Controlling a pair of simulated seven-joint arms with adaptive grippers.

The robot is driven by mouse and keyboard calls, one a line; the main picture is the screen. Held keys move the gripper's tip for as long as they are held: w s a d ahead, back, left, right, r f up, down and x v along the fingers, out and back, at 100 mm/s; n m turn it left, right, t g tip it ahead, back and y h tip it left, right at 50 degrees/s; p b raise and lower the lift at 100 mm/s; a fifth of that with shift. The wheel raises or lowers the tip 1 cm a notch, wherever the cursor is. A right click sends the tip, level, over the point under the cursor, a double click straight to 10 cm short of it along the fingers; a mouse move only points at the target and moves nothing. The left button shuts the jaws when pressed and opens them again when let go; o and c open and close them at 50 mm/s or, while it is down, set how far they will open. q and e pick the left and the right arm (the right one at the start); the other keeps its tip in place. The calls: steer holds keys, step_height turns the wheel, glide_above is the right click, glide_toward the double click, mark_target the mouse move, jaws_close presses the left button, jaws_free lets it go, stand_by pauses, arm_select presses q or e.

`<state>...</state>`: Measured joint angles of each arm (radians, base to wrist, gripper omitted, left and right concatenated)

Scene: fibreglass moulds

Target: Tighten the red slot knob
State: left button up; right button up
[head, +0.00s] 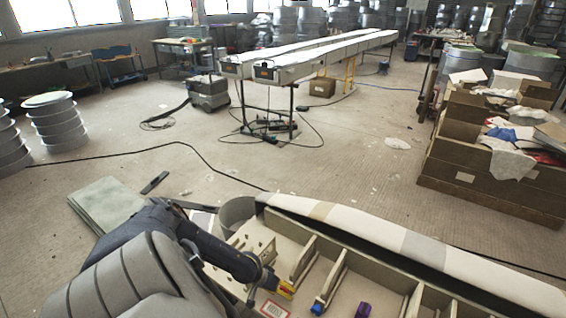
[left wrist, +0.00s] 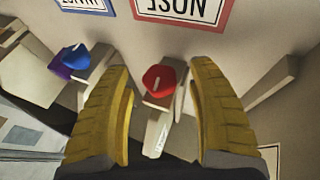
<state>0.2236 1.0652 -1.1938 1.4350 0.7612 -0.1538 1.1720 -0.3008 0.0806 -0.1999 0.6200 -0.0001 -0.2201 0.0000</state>
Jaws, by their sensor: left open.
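The red slot knob (left wrist: 158,80) shows in the left wrist view, with a pale slot line across its face. My left gripper (left wrist: 160,100) is open, its two yellow ridged fingers on either side of the knob with gaps visible. A blue knob (left wrist: 76,57) and a purple knob (left wrist: 60,71) lie left of the fingers; the head view also shows the blue one (head: 318,306) and the purple one (head: 362,311). My right gripper is not in view.
The wooden mould frame (head: 335,258) has upright ribs near the knobs. A red-bordered label (left wrist: 185,8) is on the panel beside the red knob. A long pale mould skin (head: 400,241) borders the frame. Open floor (head: 290,165) lies beyond it.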

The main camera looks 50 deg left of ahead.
arm_select(q)
steer(key=shift+w+d+f, duration=0.15)
steer(key=shift+w+f, duration=0.1)
steer(key=shift+f, duration=0.15)
steer(key=shift+c, duration=0.3)
steer(key=c, duration=1.2)
